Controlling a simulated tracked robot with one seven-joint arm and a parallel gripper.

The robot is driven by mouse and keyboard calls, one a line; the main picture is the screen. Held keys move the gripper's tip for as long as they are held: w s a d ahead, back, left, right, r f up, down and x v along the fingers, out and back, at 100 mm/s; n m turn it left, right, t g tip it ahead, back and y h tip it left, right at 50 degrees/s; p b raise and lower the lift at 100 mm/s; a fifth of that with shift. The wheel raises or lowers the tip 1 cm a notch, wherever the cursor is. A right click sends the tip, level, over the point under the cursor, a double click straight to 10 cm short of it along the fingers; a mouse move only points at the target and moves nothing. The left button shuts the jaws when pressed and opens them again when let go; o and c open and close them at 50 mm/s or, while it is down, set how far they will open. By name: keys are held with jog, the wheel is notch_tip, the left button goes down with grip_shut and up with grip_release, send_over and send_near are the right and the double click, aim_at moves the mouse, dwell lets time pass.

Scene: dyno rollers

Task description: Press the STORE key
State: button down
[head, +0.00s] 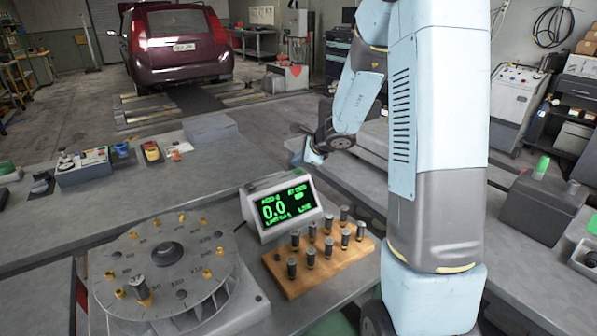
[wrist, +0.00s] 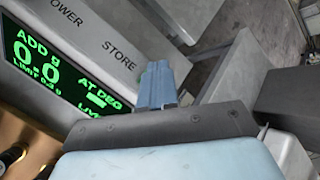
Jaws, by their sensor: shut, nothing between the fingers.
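The display unit (head: 248,207) is a grey box with a green-lit screen, standing on the bench in the head view. In the wrist view its top panel (wrist: 88,38) carries the printed words POWER and STORE. My gripper (wrist: 155,74) is shut and empty, its fingertips close beside the word STORE. In the head view my gripper (head: 313,153) is small and partly hidden, behind and above the unit.
A round metal disc (head: 120,247) with brass pegs lies left of the unit. A wooden block (head: 298,280) with several dark-topped pins stands in front of it. A grey box (head: 540,210) is at the right. Bare bench top (head: 205,165) lies behind the disc.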

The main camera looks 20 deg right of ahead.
aim_at(299, 171)
jog(key=shift+s+f, duration=0.1)
jog(key=shift+f, duration=0.6)
dwell(0.8)
dwell(0.3)
jog(key=shift+r, duration=0.8)
jog(key=shift+r, duration=2.5)
